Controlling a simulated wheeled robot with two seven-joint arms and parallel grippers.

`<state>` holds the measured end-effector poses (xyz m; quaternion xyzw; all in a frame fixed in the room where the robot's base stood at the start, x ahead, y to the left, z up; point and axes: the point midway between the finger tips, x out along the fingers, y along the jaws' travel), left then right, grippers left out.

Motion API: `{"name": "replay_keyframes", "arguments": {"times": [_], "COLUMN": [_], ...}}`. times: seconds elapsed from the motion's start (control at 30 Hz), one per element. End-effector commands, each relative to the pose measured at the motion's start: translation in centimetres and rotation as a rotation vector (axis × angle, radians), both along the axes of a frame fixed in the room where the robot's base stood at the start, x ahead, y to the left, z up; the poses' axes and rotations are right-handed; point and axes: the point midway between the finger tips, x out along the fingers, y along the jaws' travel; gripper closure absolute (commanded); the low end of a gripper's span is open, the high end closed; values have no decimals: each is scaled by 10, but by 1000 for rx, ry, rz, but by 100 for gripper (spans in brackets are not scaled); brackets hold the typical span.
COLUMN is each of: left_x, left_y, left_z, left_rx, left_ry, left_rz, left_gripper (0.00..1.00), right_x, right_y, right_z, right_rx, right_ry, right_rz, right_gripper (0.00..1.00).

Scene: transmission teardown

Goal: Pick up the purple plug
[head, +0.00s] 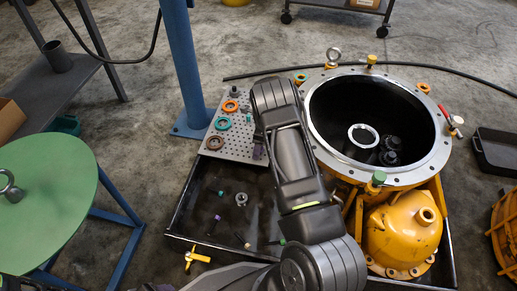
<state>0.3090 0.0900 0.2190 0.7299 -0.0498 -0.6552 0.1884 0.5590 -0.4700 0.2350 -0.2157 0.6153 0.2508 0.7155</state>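A small purple-topped plug (217,218) lies in the dark tray below the perforated plate. A dark purplish piece (258,152) shows at the plate's right edge, beside my arm; I cannot tell whether it is another plug or part of the gripper. One arm of mine, which I take as the left, comes in from the bottom edge and bends up over the tray, with its wrist above the plate's right side. Its fingertips are mostly hidden behind the wrist, so I cannot see whether they hold anything. My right gripper is not in view.
The perforated plate (232,153) carries orange, green and brown rings. The dark tray (190,220) holds a grey gear part (241,199) and small pins. The yellow transmission housing (405,235) stands right of my arm. A blue post (183,60) rises behind the plate; a green table (50,185) is left.

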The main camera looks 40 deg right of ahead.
Motion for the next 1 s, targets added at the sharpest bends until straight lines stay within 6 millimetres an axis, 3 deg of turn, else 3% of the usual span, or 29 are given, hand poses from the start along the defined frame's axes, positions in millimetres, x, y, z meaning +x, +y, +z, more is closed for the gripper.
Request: {"name": "replay_keyframes", "arguments": {"times": [0.27, 1.0], "left_x": [0, 0], "left_y": [0, 0], "left_z": [0, 0], "left_rx": [0, 0], "left_ry": [0, 0], "left_rz": [0, 0], "left_gripper": [38, 38], "right_x": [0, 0], "right_y": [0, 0], "right_z": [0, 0], "right_rx": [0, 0], "right_ry": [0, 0], "right_rz": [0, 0], "right_gripper": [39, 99]}}
